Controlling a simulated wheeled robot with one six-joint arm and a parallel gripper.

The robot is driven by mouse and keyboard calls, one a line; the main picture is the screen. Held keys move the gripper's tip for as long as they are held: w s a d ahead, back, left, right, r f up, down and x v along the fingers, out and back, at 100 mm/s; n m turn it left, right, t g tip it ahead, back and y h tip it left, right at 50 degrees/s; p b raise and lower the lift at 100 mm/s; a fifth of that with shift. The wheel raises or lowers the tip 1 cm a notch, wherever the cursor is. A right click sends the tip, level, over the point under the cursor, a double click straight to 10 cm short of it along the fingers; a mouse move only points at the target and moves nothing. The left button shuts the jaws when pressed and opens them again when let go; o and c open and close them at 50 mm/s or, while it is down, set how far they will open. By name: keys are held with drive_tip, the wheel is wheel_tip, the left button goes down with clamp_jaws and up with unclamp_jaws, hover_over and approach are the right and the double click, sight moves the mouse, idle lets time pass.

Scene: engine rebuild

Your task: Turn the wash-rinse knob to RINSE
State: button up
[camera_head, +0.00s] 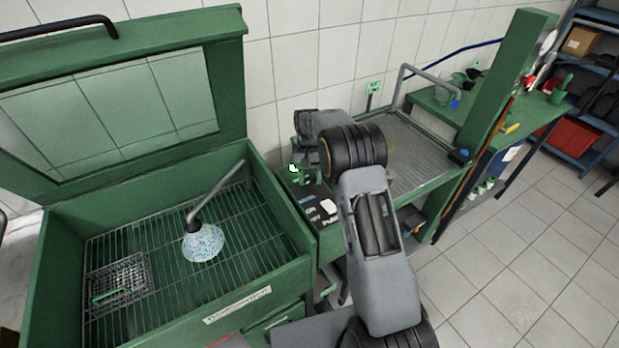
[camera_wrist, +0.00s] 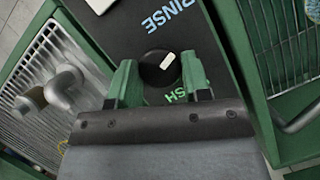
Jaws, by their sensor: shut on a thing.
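The wash-rinse knob (camera_wrist: 152,72) is round and black with a white pointer mark, on a dark panel (camera_wrist: 115,38) in the wrist view. The mark sits slanted on the knob's right half; which label it points at I cannot tell. The blue RINSE label (camera_wrist: 163,15) is above the knob. The green WASH label (camera_wrist: 180,96) is below it, with only its last letters showing. My gripper (camera_wrist: 160,74) has its green fingers on either side of the knob, shut on it. In the head view my gripper (camera_head: 299,174) is over the panel's back end; the knob is hidden there.
A green wash cabinet (camera_head: 282,285) with a raised windowed lid (camera_head: 110,110) stands left of the panel. A ribbed drain tray (camera_head: 425,155) with a bent grey pipe is to the right. Open tiled floor is at right.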

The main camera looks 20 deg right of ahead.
drive_tip(key=o, duration=0.9)
drive_tip(key=v, duration=1.3)
drive_tip(key=shift+w+r, duration=0.1)
drive_tip(key=shift+r, duration=0.3)
drive_tip(key=shift+w, duration=0.1)
